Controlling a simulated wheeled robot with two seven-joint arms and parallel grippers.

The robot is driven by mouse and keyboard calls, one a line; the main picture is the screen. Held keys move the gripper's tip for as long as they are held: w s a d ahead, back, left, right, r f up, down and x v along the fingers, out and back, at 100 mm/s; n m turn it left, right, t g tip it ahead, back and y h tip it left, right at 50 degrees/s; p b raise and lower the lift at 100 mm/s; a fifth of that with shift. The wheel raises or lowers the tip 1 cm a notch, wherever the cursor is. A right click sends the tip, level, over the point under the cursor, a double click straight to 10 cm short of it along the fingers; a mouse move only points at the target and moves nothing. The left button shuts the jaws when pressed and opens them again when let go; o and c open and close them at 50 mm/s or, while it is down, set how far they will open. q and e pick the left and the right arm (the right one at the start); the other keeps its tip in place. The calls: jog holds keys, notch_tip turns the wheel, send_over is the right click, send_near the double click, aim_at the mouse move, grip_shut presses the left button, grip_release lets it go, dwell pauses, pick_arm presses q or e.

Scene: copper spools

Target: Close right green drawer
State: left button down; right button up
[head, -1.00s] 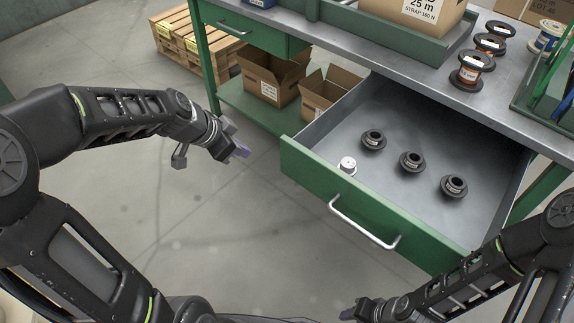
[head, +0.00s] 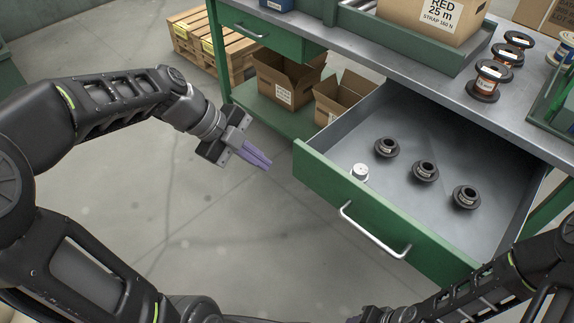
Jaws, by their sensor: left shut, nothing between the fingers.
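The right green drawer (head: 320,186) is pulled far out from under the workbench. Its silver bar handle (head: 372,231) is on the front face. Inside lie several dark spools (head: 425,171) and a small white spool (head: 360,172) near the front. My left gripper (head: 268,163) has purple fingers, which are shut and empty. It is left of the drawer front, apart from it. My right arm (head: 470,285) comes in at the lower right, below the drawer. Its gripper is at the bottom edge, too hidden to judge its fingers.
A second green drawer (head: 262,33) on the left of the bench is shut. Cardboard boxes (head: 290,82) stand on the lower shelf (head: 262,112). Copper spools (head: 490,80) stand on the bench top (head: 425,80). Open floor (head: 190,240) lies in front of the drawer.

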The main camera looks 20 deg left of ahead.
pick_arm(q)
send_near(312, 180)
notch_tip(312, 180, down, 3)
jog(key=s, duration=0.3)
jog(key=w, duration=0.1)
jog(key=w+d, duration=0.1)
jog(key=w, duration=0.1)
jog(key=w+d, duration=0.1)
jog(key=shift+w+d+f, duration=0.2)
jog(key=shift+w+f, duration=0.05)
jog(key=shift+f, duration=0.15)
